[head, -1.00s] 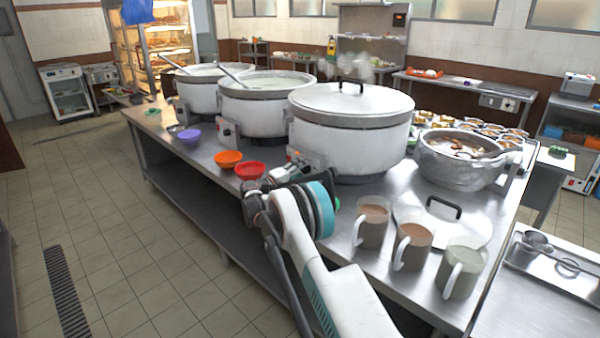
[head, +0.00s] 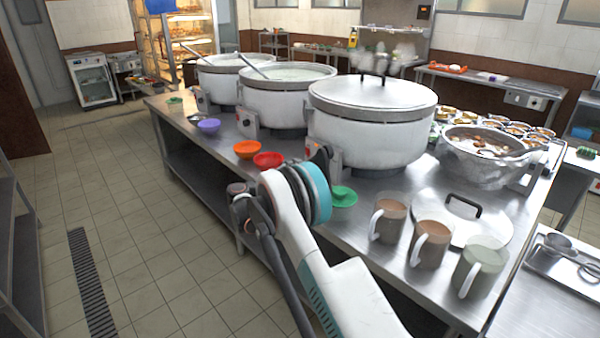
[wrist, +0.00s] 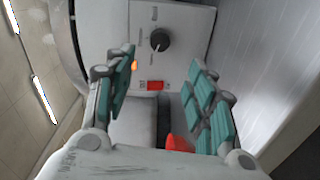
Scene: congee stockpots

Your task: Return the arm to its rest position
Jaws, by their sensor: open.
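My gripper (wrist: 163,62) is open in the wrist view, its two teal-padded fingers apart with nothing held between them. Beyond the fingers is a white control box (wrist: 190,24) with a black knob (wrist: 160,40), a red switch (wrist: 155,86) and a small orange light. In the head view my arm (head: 290,215) reaches from the lower right to the steel counter's front edge. My gripper is mostly hidden there behind the arm's teal-ringed joint, near the front of the nearest lidded pot (head: 368,128).
A red bowl (head: 268,160), an orange bowl (head: 247,149) and a green bowl (head: 344,197) stand near the arm. Several mugs (head: 431,244) and a loose lid (head: 462,216) are on the counter (head: 400,278) to the right. Tiled floor (head: 150,250) is clear at left.

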